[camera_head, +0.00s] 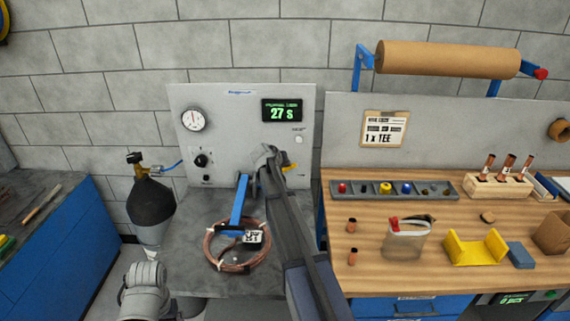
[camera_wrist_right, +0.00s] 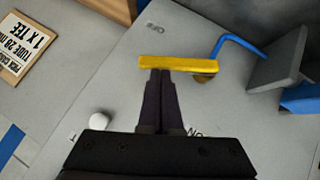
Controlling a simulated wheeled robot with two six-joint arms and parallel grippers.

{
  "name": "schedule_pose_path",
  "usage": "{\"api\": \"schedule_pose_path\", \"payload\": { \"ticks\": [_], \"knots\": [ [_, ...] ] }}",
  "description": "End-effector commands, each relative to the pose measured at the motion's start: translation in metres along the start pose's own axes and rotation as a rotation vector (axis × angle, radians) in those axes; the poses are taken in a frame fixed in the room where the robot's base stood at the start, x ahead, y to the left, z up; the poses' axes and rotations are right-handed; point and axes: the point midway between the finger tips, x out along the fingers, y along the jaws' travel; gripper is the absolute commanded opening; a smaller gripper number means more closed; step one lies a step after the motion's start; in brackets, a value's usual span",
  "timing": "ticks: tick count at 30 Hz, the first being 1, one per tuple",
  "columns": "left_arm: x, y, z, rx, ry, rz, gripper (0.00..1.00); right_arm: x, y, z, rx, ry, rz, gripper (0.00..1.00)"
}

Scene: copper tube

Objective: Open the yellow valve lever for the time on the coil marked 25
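The yellow valve lever (camera_wrist_right: 178,64) lies across the top of the right wrist view, on the grey panel. A small part of the lever (camera_head: 289,167) shows in the head view. My right gripper (camera_wrist_right: 160,76) is shut, with nothing seen between its fingers. Its tips are at the lever's lower edge; I cannot tell whether they touch. In the head view my right gripper (camera_head: 268,155) is in front of the panel. A copper coil (camera_head: 210,250) lies on the grey bench with a white tag (camera_head: 252,237), too small to read surely. My left gripper is not in view.
The panel's green display (camera_head: 281,110) reads 27 S. A round gauge (camera_head: 193,119) and a black knob (camera_head: 201,160) are to its left. A dark gas cylinder (camera_head: 150,202) stands left of the bench. A blue bar (camera_head: 239,203) rises above the coil. A wooden workbench (camera_head: 385,280) is at right.

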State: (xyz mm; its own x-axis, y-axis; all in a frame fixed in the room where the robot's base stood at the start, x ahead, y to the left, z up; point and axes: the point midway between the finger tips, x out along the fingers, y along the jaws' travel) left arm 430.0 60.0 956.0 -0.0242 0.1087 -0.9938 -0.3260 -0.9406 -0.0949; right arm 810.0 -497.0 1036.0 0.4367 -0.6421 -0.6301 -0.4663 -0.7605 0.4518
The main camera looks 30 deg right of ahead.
Motion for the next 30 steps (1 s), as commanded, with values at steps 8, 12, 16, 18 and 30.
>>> {"api": "schedule_pose_path", "payload": {
  "ticks": [8,12,16,18,30],
  "knots": [
    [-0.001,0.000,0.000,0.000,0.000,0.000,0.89,0.006,0.006,0.007,0.084,0.000,-0.080,0.00],
    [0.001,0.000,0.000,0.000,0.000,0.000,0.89,0.012,0.009,0.013,0.153,0.000,-0.148,0.00],
    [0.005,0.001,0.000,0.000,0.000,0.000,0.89,0.018,0.009,0.018,0.194,0.001,-0.191,0.00],
    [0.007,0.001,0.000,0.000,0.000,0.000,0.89,0.020,0.009,0.020,0.192,0.000,-0.190,0.00],
    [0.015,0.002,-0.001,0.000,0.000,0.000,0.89,0.027,0.011,0.027,0.189,-0.001,-0.189,0.00]
  ]
}}
